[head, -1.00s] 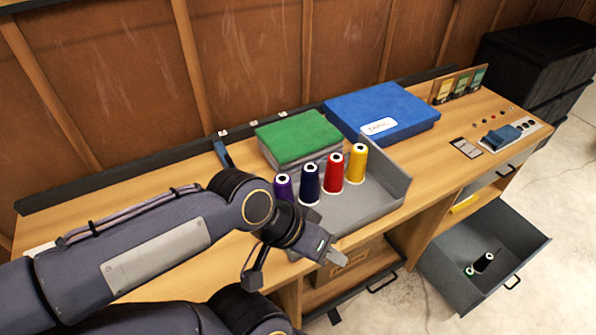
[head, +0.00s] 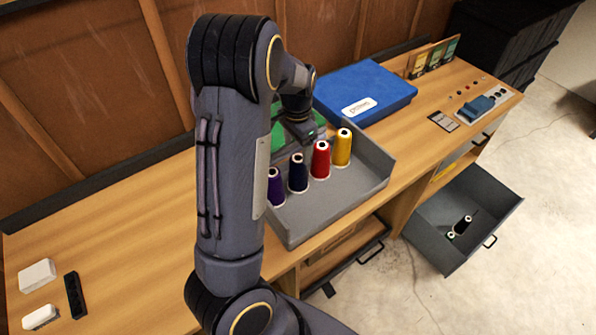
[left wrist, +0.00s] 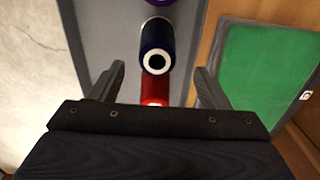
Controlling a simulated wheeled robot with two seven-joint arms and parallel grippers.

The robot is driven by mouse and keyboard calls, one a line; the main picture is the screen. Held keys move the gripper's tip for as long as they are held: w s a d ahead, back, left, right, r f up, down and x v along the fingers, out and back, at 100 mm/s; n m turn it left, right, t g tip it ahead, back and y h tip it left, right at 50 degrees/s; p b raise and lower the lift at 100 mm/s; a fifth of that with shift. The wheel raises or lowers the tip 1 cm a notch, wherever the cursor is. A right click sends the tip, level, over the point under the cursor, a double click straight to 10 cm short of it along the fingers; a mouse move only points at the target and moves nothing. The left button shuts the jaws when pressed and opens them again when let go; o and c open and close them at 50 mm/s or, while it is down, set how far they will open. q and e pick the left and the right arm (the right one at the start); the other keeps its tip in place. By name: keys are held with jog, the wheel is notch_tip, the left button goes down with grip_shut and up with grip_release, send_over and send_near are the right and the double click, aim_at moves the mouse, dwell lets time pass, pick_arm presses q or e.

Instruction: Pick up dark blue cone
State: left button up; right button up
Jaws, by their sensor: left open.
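The dark blue cone (head: 298,173) stands upright in a grey tray (head: 330,208), between the purple cone (head: 276,187) and the red cone (head: 320,160). A yellow cone (head: 342,148) stands at the far end of the row. In the left wrist view the dark blue cone (left wrist: 156,46) lies ahead of and between the open fingers of my left gripper (left wrist: 160,82), not touching them. The red cone (left wrist: 155,88) is nearer there, partly hidden by the gripper's body. In the head view the left gripper is above and behind the cones, its fingers mostly hidden. My right gripper is not in view.
A green box (left wrist: 268,62) is close behind the tray, mostly hidden by my arm in the head view. A blue box (head: 365,92) is farther right. An open drawer (head: 480,205) juts out at right. The bench's left part is clear except small items.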

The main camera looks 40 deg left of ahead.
aim_at(298, 164)
pick_arm(q)
jog(key=f, duration=0.3)
jog(key=f+p, duration=0.1)
jog(key=f, duration=0.3)
jog(key=shift+d+f, duration=0.2)
jog(key=shift+f, duration=0.05)
jog(key=c, duration=1.1)
jog(key=shift+r+b, duration=0.35)
jog(key=shift+r, duration=4.75)
jog(key=shift+c, duration=0.2)
